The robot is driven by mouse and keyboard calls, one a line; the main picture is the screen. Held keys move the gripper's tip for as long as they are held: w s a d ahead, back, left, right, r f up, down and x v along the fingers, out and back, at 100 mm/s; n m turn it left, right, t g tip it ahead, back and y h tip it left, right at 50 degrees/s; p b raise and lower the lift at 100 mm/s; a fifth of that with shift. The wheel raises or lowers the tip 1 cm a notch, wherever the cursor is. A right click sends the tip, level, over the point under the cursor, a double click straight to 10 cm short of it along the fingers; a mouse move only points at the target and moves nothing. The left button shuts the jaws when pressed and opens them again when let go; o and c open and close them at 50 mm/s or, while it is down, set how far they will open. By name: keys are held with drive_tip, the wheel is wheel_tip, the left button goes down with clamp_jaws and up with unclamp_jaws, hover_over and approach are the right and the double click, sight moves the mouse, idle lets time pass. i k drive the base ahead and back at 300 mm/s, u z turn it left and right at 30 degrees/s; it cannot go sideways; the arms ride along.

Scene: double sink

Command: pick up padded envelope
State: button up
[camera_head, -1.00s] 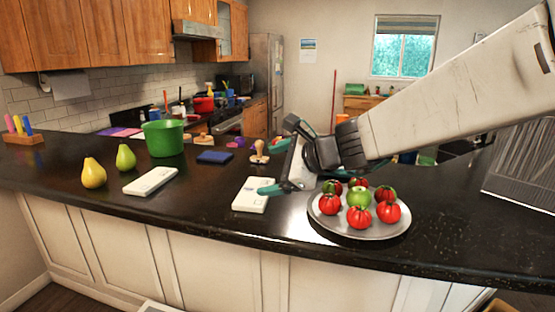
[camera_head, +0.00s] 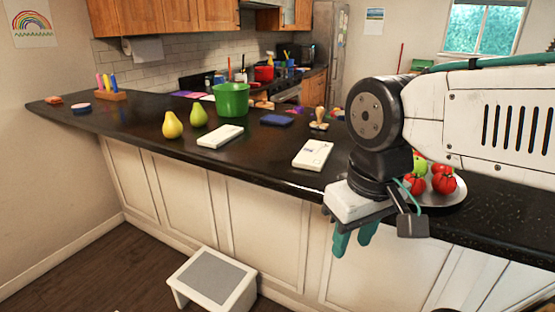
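Two flat white items lie on the dark counter. One (camera_head: 313,155) has printed marks on its top and lies near the front edge, left of my arm. The other (camera_head: 220,136) lies further left, beside the pears. I cannot tell for sure which is the padded envelope; the marked one looks most like it. My gripper (camera_head: 353,246) points down in front of the counter's front edge, lower and to the right of the marked item, apart from it. Its teal fingers stand apart with nothing seen between them.
A plate (camera_head: 455,197) of red and green tomatoes is partly hidden behind my arm. Two pears (camera_head: 173,125), a green pot (camera_head: 231,100), a blue pad (camera_head: 276,119) and a wooden stamp (camera_head: 319,119) stand on the counter. A step stool (camera_head: 213,280) is on the floor.

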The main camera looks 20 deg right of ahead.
sight(313, 156)
drive_tip(key=u, duration=1.65)
drive_tip(key=i, duration=3.15)
drive_tip(key=z, duration=3.6)
drive_tip(key=i, duration=0.5)
